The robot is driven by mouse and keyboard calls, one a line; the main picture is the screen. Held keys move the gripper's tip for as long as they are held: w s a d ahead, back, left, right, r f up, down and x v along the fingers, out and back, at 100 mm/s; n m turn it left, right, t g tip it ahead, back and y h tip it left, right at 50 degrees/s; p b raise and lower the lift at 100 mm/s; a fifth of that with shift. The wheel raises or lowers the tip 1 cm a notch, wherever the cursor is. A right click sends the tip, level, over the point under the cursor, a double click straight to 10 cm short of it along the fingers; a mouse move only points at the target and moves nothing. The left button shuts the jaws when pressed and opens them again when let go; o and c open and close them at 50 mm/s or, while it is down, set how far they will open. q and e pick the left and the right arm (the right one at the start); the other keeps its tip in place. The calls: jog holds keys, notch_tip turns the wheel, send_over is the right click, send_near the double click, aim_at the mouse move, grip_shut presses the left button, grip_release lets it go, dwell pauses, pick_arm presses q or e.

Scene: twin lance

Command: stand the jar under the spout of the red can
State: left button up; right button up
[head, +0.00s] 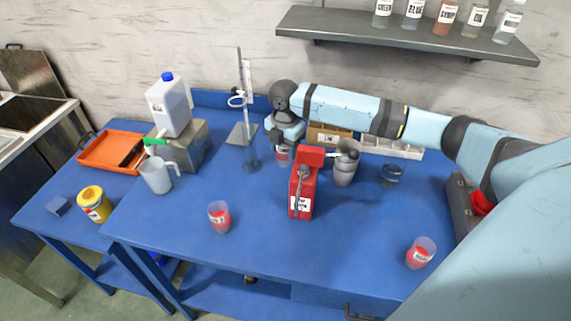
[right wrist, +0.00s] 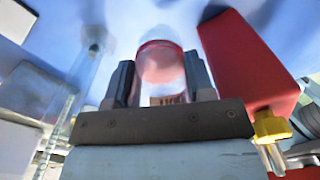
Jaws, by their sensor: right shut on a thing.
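The red can (head: 303,195) stands upright on the blue table, with a label low on its front and a grey pipe-like part along it. It also shows in the right wrist view (right wrist: 245,60), beside a brass fitting (right wrist: 271,127). My right gripper (head: 283,148) is behind and left of the can, shut on a clear jar with red in it (right wrist: 160,62). The held jar also shows in the head view (head: 283,159), partly hidden by the gripper. I cannot tell whether its base touches the table. My left gripper is not in view.
Two similar jars stand at front left (head: 219,217) and front right (head: 420,253). A lab stand (head: 243,130) is left of my gripper. The front middle of the table is clear.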

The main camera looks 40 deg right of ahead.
jog(key=shift+f, duration=3.3)
jog(key=shift+f, duration=0.1)
jog(key=o, duration=0.9)
